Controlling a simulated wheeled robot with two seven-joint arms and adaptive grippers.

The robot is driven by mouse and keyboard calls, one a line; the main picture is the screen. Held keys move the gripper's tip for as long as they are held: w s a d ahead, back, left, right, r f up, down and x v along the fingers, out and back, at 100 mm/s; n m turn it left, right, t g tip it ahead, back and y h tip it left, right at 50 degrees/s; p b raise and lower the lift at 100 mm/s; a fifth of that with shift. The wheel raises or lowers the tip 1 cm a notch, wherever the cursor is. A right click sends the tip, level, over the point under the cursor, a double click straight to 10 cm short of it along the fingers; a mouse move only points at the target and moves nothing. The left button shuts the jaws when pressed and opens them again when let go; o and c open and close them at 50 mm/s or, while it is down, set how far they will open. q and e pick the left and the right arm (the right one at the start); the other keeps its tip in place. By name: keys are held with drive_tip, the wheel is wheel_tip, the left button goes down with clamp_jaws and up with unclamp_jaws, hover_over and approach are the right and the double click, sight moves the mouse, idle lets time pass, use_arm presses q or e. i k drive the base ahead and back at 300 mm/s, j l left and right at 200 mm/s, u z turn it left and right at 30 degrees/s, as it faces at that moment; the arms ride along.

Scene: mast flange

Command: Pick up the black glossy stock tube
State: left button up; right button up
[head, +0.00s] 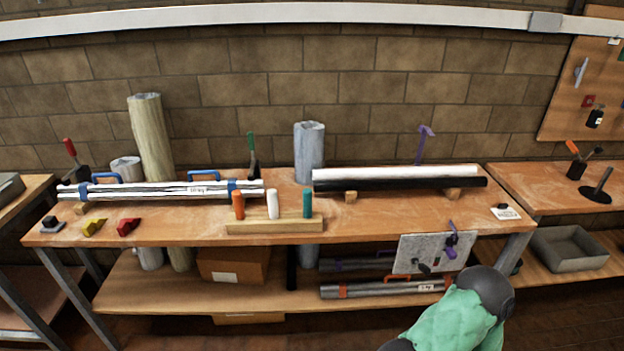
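A long black tube (400,184) lies level on the right half of the workbench top, along its length. It rests on two small wooden blocks, one near each end. A white tube (395,173) lies right behind it, parallel to it. I cannot tell whether the two touch. The front side of the black tube is uncovered.
The workbench (375,220) also holds a bundle of silver tubes (165,191) and a wooden rack (275,226) with three coloured handles. A grey upright roll (309,150) stands behind. A grey plate (434,252) hangs at the front right edge. Bench in front of the black tube is mostly clear.

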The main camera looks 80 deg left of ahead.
sight(462, 182)
drive_tip(key=u, duration=1.9)
drive_tip(key=i+j+z, duration=0.15)
drive_tip(key=i, duration=0.15)
